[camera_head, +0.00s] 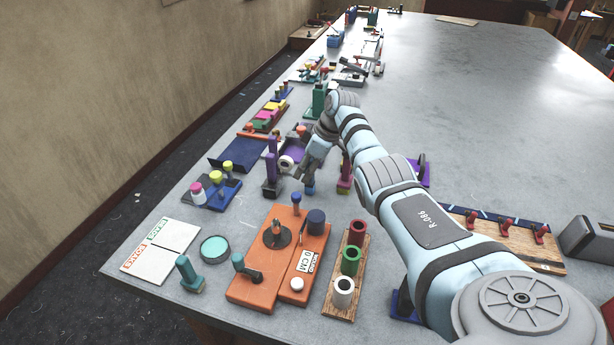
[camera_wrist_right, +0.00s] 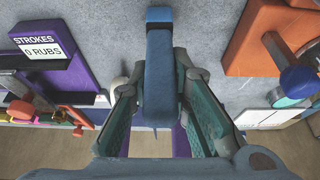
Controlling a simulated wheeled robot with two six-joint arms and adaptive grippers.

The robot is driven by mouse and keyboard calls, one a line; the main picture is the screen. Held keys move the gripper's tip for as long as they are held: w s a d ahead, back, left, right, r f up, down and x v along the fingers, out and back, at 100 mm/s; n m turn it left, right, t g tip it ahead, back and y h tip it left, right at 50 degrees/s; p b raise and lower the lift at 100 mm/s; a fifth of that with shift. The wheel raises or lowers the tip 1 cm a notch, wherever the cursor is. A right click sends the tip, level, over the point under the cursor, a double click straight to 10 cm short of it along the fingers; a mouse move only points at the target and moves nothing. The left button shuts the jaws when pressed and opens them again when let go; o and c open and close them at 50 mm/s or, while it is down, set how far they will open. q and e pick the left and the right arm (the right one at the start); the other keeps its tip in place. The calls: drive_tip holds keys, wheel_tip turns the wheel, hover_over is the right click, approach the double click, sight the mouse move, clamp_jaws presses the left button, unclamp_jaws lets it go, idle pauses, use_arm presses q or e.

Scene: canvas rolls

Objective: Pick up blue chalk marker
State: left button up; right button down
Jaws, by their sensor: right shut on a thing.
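My right arm comes in from the lower right of the head view. Its gripper (camera_head: 309,178) points down over the left part of the table. The blue chalk marker (camera_head: 310,188) shows as a small blue piece at its fingertips. In the right wrist view the blue marker (camera_wrist_right: 158,75) stretches away from me between the two teal-padded fingers (camera_wrist_right: 160,105). The fingers are shut on it, one on each side. Part of the marker is hidden by the gripper in the head view. I cannot tell whether it touches the table. My left gripper is not in view.
An orange board (camera_head: 262,285) with knobs lies nearer, and a wooden rack (camera_head: 340,308) with colored cups stands beside it. A purple block (camera_head: 271,172) stands close left of the gripper. A purple board labelled STROKES shows in the wrist view (camera_wrist_right: 75,75). The table's right side is mostly clear.

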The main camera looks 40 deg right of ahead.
wheel_tip(320, 180, up, 20)
drive_tip(key=p, duration=0.2)
